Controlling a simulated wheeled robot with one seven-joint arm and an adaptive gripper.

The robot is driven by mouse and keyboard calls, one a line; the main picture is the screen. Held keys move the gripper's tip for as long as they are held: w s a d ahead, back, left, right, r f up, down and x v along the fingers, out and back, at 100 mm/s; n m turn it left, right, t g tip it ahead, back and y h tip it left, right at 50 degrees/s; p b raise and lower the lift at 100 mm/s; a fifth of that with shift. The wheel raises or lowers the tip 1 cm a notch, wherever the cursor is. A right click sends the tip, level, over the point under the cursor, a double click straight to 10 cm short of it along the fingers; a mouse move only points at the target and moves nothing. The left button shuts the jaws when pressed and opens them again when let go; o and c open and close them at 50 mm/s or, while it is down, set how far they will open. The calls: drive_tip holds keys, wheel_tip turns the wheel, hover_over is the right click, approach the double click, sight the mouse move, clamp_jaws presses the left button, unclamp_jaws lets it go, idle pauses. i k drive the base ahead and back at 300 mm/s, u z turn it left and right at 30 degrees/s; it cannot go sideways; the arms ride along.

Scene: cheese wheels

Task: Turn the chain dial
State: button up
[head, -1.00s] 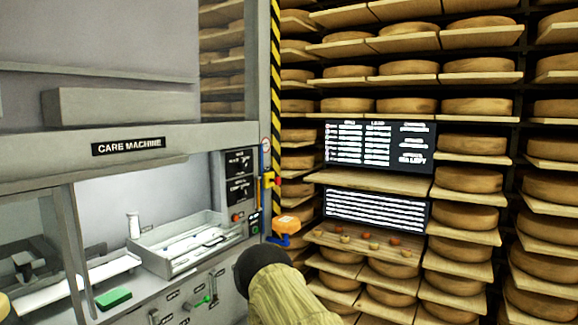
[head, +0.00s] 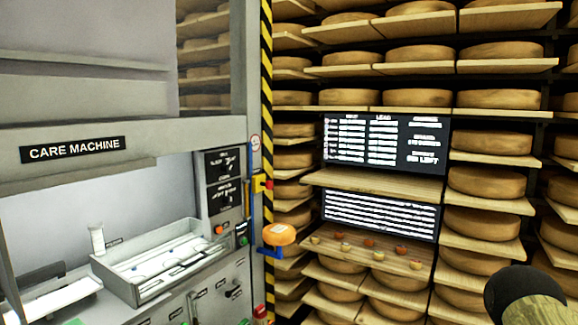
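The grey care machine (head: 75,149) fills the left side of the head view. Its lower front panel (head: 210,300) carries small labelled controls, including a dark knob (head: 235,291) and a green-tipped one (head: 244,322) at the bottom edge. The labels are too small to read, so I cannot tell which control is the chain dial. A part of my arm, black and khaki, shows at the bottom right, in front of the cheese shelves and well right of the panel. My gripper is not in view.
Wooden shelves of cheese wheels (head: 486,182) fill the right side, with two dark text boards (head: 384,144). A striped post (head: 266,60) stands at the machine's right edge. An orange object (head: 279,235) on a blue bracket juts out beside it. An open tray (head: 112,279) sits on the machine.

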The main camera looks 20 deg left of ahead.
sight(226, 168)
drive_tip(key=z, duration=0.1)
drive_tip(key=i, duration=1)
drive_tip(key=u, duration=0.7)
drive_tip(key=i, duration=0.7)
drive_tip(key=u, duration=0.65)
